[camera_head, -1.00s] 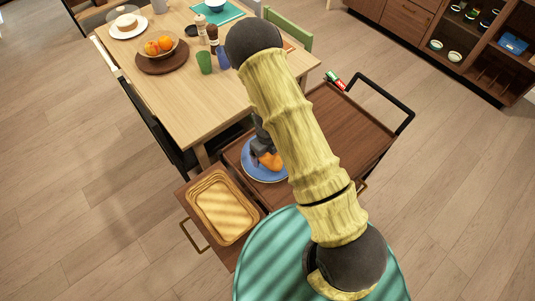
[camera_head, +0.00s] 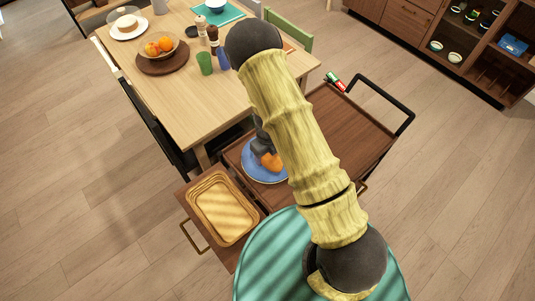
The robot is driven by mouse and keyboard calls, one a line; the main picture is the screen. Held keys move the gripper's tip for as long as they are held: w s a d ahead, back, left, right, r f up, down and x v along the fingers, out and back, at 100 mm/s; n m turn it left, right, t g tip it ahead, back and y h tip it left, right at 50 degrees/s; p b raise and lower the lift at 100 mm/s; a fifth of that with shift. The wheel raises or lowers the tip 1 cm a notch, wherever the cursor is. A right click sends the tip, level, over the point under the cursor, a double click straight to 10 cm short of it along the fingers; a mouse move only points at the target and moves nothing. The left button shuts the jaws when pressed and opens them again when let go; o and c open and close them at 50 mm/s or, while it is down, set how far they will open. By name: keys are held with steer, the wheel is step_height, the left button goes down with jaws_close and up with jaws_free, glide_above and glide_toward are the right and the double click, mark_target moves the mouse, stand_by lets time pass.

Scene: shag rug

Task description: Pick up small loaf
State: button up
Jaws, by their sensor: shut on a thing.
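The small loaf (camera_head: 272,162) is an orange-brown piece at the blue plate (camera_head: 262,176), on the brown wooden cart top. My gripper (camera_head: 265,152) is dark grey and reaches down to the loaf from behind my arm. It is shut on the loaf. My yellow arm covers the right part of the plate and some of the loaf. I cannot tell whether the loaf touches the plate or is just above it.
The dining table (camera_head: 225,95) with a fruit bowl (camera_head: 160,50), green cup (camera_head: 204,63) and bottles is behind. The cart's right side is mostly clear.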

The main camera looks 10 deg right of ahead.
step_height(320, 180, up, 10)
steer(key=shift+f, duration=0.1)
stand_by(0.4)
steer(key=shift+p, duration=0.35)
steer(key=shift+s+a+r, duration=0.15)
steer(key=shift+s+r, duration=0.05)
steer(key=shift+r, duration=0.05)
steer(key=s+a+r+p, duration=0.5)
steer(key=s+a+p, duration=0.2)
steer(key=s+a, duration=0.15)
steer(key=s+a+f+b, duration=0.2)
steer(key=s+a+f, duration=0.2)
steer(key=s+a, duration=0.3)
steer(key=shift+s+a+b, duration=0.25)
steer(key=shift+s+b, duration=0.15)
steer(key=shift+s, duration=0.7)
steer(key=shift+f+b, duration=2.45)
steer(key=shift+f, duration=0.05)
